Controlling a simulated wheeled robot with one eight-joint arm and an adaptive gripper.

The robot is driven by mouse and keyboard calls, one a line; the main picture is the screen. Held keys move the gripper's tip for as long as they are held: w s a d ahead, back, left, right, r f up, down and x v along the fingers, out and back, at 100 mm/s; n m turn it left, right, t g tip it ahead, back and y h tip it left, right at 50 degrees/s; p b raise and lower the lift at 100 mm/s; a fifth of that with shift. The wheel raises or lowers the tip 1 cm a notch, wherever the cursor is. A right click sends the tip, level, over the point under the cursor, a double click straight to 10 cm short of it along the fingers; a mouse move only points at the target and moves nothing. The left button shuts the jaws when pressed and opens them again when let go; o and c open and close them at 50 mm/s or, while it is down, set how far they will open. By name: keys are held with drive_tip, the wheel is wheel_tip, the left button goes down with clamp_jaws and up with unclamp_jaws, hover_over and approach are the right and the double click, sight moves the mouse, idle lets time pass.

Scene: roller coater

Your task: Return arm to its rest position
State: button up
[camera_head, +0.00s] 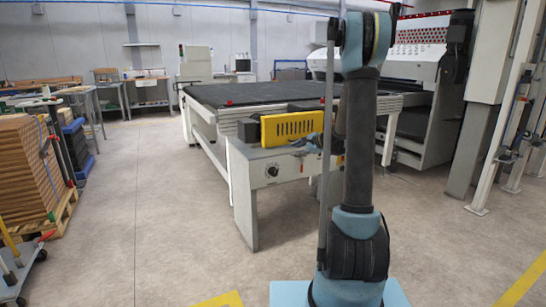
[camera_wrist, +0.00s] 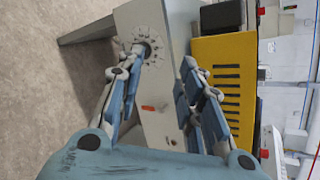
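My gripper (camera_wrist: 165,58) shows in the wrist view with its two blue-grey fingers spread apart. Nothing is held between them. Beyond the fingers is the grey control panel (camera_wrist: 160,85) of the machine, with a round dial (camera_wrist: 149,48) near the left fingertip. In the head view my arm rises in the middle of the picture. A part of my gripper (camera_head: 313,140) shows left of the arm, in front of the machine by the yellow slotted panel (camera_head: 288,128). The rest of it is hidden behind the arm.
The roller coater's grey table (camera_head: 245,93) stretches behind the arm. Stacked brown boards (camera_head: 27,170) on a pallet and a cart (camera_head: 18,278) stand at left. Grey posts (camera_head: 505,110) stand at right. The floor (camera_head: 150,210) between boards and machine is clear.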

drive_tip(key=s+r+n+g+h, duration=0.2)
drive_tip(key=s+n, duration=0.2)
drive_tip(key=s, duration=0.9)
drive_tip(key=s+r+n+g+h, duration=0.15)
drive_tip(key=s+n, duration=0.25)
drive_tip(key=s, duration=0.9)
drive_tip(key=s+d+f+n+g+h, duration=0.1)
drive_tip(key=s+d+f+n, duration=0.1)
drive_tip(key=s, duration=0.6)
drive_tip(key=s+d+f+n+g+h, duration=0.1)
drive_tip(key=s+d+f+n+h, duration=0.1)
drive_tip(key=s, duration=0.7)
drive_tip(key=s+d+f+n+g+h, duration=0.1)
drive_tip(key=s+d+f+n, duration=0.2)
drive_tip(key=s, duration=0.6)
wheel_tip(320, 180, down, 2)
drive_tip(key=shift+f+n+h, duration=0.1)
drive_tip(key=shift+n+h, duration=0.25)
drive_tip(key=shift+n, duration=0.25)
drive_tip(key=shift+w, duration=0.1)
drive_tip(key=shift+w+f+g, duration=0.2)
drive_tip(key=shift+w+g, duration=0.05)
drive_tip(key=shift+w, duration=0.2)
